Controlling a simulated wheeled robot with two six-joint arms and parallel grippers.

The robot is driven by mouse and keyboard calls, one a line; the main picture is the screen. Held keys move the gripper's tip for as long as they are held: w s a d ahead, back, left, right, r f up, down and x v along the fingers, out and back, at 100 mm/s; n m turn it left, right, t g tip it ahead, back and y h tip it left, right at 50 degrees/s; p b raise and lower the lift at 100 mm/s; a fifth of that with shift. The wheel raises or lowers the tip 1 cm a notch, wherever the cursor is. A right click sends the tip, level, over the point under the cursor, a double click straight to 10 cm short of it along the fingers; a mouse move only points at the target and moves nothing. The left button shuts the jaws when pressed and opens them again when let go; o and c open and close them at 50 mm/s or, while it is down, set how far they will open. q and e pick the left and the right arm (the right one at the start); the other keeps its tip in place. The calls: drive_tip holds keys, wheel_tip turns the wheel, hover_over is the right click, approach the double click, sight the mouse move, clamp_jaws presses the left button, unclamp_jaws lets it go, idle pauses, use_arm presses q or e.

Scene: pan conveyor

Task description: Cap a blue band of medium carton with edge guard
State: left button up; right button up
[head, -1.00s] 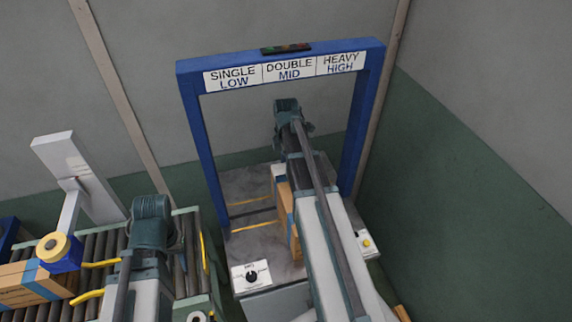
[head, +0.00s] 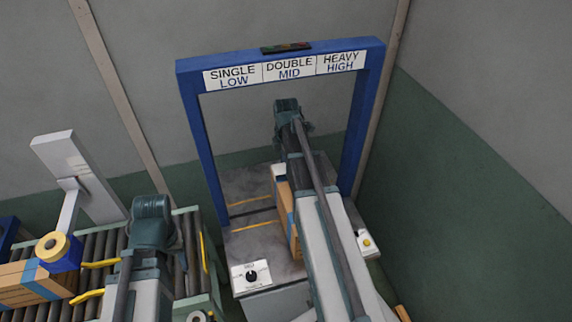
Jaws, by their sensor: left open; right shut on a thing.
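A brown carton (head: 293,238) stands on the grey bed of the blue-framed strapping machine, partly hidden by my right arm. A dark blue strip and a white patch show at its far end; I cannot tell if the patch is an edge guard. My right gripper is hidden behind its own arm. My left gripper (head: 78,282) appears as two spread yellow fingers over the roller conveyor, open and empty. Another brown carton (head: 14,288) with blue bands (head: 42,284) lies just left of those fingers, partly cut off by the picture's edge.
The blue frame (head: 208,150) carries SINGLE LOW, DOUBLE MID and HEAVY HIGH signs. A dial panel (head: 251,276) and a yellow button box (head: 367,244) flank the bed. Walls close off the back and right.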

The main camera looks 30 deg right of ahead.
drive_tip(key=shift+f+b, duration=1.5)
drive_tip(key=shift+f, duration=0.05)
drive_tip(key=o, duration=1.4)
drive_tip(key=shift+r, duration=0.15)
wheel_tip(320, 180, up, 7)
drive_tip(key=p, duration=0.7)
drive_tip(key=shift+r+p, duration=0.2)
drive_tip(key=shift+p, duration=0.15)
